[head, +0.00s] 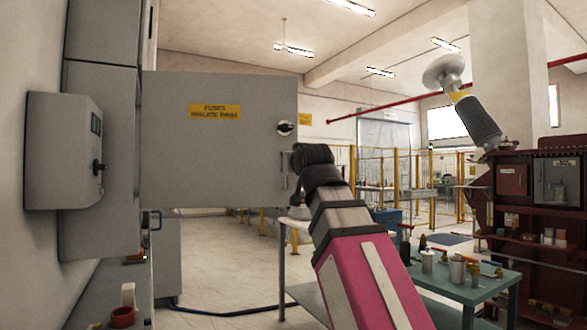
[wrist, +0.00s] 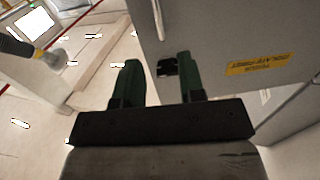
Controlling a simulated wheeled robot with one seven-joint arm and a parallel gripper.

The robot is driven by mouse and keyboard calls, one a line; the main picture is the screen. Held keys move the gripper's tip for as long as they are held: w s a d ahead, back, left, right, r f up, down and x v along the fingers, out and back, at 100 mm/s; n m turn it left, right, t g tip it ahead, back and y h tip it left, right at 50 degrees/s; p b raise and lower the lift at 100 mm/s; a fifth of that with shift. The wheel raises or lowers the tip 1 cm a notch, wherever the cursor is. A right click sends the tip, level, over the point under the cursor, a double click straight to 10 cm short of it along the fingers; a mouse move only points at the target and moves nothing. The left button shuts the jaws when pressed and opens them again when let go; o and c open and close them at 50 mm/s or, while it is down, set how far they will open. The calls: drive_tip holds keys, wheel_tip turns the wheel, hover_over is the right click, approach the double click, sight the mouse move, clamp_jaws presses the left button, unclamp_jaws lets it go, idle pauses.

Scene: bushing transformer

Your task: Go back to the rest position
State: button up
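My arm (head: 350,240), pink and grey with a black joint, reaches up toward the lower right edge of an open grey cabinet door (head: 220,165). In the wrist view my gripper (wrist: 158,66) has two green fingers standing apart with nothing held between them. The door (wrist: 215,30) shows upside down there, with its yellow label (wrist: 260,64). A black latch (wrist: 167,67) on the door edge appears between the fingers, close to the right one; I cannot tell whether they touch. In the head view the fingers are not clearly visible.
A grey control box (head: 65,150) is on the left wall. A green table (head: 455,285) with bottles and cans stands right of my arm. A dark red shelf unit (head: 540,220) is at the far right, with a large bushing (head: 472,115) above it.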

drive_tip(key=w+d+f+g+h, duration=0.1)
drive_tip(key=w+d+f+g, duration=0.2)
drive_tip(key=f, duration=1)
drive_tip(key=w+d+f+m+g+h, duration=0.15)
drive_tip(key=w+f, duration=0.25)
drive_tip(key=f, duration=0.9)
drive_tip(key=w+d+f+n+g+h, duration=0.15)
drive_tip(key=w+f+g, duration=0.25)
drive_tip(key=f, duration=0.9)
drive_tip(key=s+d+f+g, duration=0.3)
drive_tip(key=s+f, duration=0.2)
drive_tip(key=f, duration=0.8)
drive_tip(key=s+d+f+m+g, duration=0.1)
drive_tip(key=s+d+f+g, duration=0.2)
drive_tip(key=f, duration=0.9)
drive_tip(key=s+d+f+m+g, duration=0.1)
drive_tip(key=s+d+f+g, duration=0.2)
drive_tip(key=f, duration=1)
drive_tip(key=s, duration=0.3)
drive_tip(key=shift+s+d+f, duration=0.3)
drive_tip(key=shift+s+f, duration=0.05)
drive_tip(key=shift+s, duration=0.05)
drive_tip(key=shift+d, duration=0.1)
